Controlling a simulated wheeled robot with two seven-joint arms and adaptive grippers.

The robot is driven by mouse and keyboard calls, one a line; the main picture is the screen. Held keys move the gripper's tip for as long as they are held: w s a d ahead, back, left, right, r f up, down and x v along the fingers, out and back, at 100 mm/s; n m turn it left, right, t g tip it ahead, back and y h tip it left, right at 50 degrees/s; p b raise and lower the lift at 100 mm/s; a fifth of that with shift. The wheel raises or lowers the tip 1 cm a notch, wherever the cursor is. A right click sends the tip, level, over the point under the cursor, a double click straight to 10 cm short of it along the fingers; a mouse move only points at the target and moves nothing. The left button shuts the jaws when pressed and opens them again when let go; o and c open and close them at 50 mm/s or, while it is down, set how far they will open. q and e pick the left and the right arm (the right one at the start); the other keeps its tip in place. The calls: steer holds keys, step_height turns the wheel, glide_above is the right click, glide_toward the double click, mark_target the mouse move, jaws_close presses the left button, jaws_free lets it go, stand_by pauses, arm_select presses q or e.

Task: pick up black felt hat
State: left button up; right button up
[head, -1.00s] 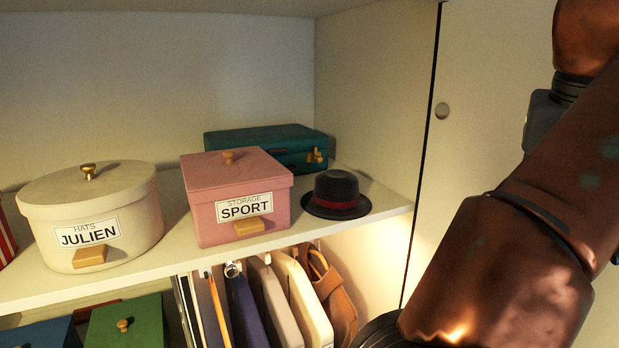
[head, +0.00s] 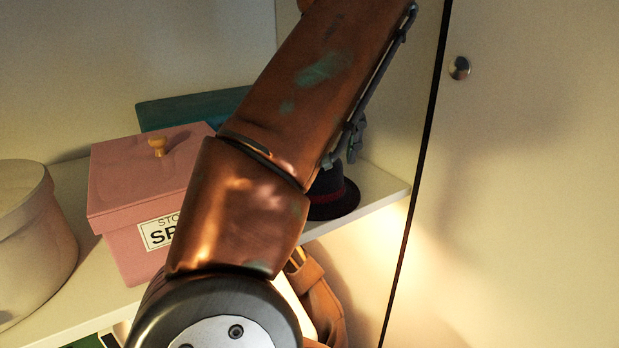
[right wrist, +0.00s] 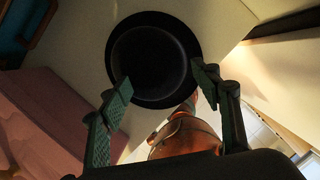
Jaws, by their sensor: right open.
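The black felt hat (head: 336,196) with a dark red band sits at the right end of the shelf. My right arm hides its left part and some of its top in the head view. In the right wrist view I look down on the hat's (right wrist: 150,60) round crown and brim. My right gripper (right wrist: 161,77) is open and empty there, its fingers on either side of the crown's near part. I cannot tell how high above the hat the fingertips are. My left gripper is not in view.
A pink SPORT box (head: 125,200) stands left of the hat, with a teal case (head: 190,108) behind it. A cream round box (head: 30,240) is at far left. The cabinet's side wall (head: 370,80) is close on the hat's right. A brown bag (head: 322,300) hangs below the shelf.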

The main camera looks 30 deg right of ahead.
mark_target(332, 195)
steer(key=o, duration=0.3)
steer(key=shift+w+a+f, duration=0.15)
steer(key=shift+w+f, duration=0.3)
steer(key=shift+f, duration=0.15)
steer(key=shift+w+a+f, duration=0.15)
steer(key=shift+w+f, duration=0.25)
steer(key=shift+f, duration=0.2)
steer(key=o, duration=0.4)
steer(key=x, duration=0.3)
steer(key=shift+w+f+p, duration=0.1)
steer(key=shift+w+p, duration=0.2)
steer(key=shift+w, duration=0.1)
steer(key=shift+c, duration=0.2)
steer(key=shift+s+d+f, duration=0.15)
steer(key=shift+f, duration=0.05)
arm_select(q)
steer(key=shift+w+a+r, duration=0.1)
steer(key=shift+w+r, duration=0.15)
arm_select(e)
steer(key=c, duration=0.3)
steer(key=shift+s, duration=0.15)
steer(key=c, duration=0.5)
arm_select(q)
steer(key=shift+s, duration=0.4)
arm_select(e)
steer(key=shift+f, duration=0.1)
steer(key=c, duration=0.6)
steer(key=shift+o, duration=0.2)
